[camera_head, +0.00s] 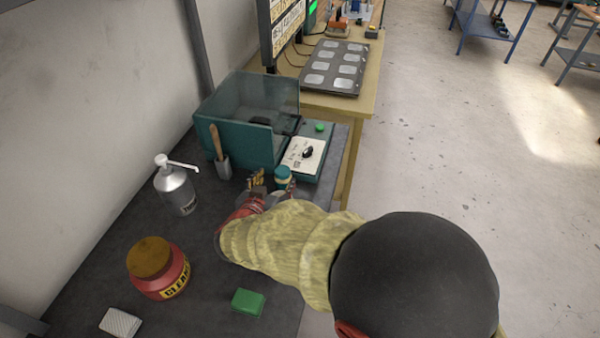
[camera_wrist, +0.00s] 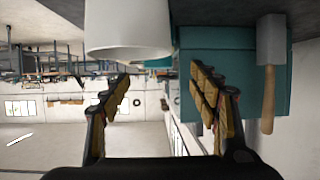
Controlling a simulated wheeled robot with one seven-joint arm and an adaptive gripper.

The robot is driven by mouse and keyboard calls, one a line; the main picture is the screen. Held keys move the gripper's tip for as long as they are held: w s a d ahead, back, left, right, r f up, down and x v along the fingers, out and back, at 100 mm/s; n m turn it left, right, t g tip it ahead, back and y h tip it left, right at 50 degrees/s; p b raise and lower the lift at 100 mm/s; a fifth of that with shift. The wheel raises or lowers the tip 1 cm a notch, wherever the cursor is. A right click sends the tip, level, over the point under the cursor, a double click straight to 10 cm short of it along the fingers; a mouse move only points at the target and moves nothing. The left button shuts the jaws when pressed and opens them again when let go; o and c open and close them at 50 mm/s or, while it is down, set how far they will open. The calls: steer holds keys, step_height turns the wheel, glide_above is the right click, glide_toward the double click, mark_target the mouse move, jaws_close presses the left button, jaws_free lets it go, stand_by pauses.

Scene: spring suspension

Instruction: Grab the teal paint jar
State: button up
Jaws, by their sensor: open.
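The teal paint jar (camera_head: 284,174), small with a pale band, stands on the dark bench in front of the teal machine, in the head view. My gripper (camera_head: 268,188) is right beside it, on its near left side, and partly covers its lower part. In the wrist view, which is upside down, my gripper (camera_wrist: 160,80) is open with nothing between its padded fingers. A pale cylinder (camera_wrist: 128,32) lies just beyond the fingertips there; I cannot tell for certain that it is the jar.
A teal machine (camera_head: 235,138) with a clear cover stands behind. A brush in a grey holder (camera_head: 223,168) is left of my gripper. A pump bottle (camera_head: 176,188), a red cleaner tub (camera_head: 160,272), a green block (camera_head: 248,302) and a white block (camera_head: 120,322) stand on the bench (camera_head: 212,305).

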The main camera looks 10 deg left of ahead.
mark_target(281, 175)
steer(key=x, duration=0.3)
steer(key=shift+a+f, duration=0.1)
steer(key=shift+f, duration=0.05)
steer(key=x, duration=0.1)
steer(key=b+x, duration=0.1)
steer(key=x, duration=0.1)
steer(key=shift+w+d+f, duration=0.15)
steer(key=shift+d+f, duration=0.15)
steer(key=shift+f, duration=0.05)
steer(key=shift+w+f, duration=0.15)
steer(key=shift+w, duration=0.45)
steer(key=shift+c, duration=1.4)
steer(key=c, duration=1.1)
steer(key=shift+c, duration=0.5)
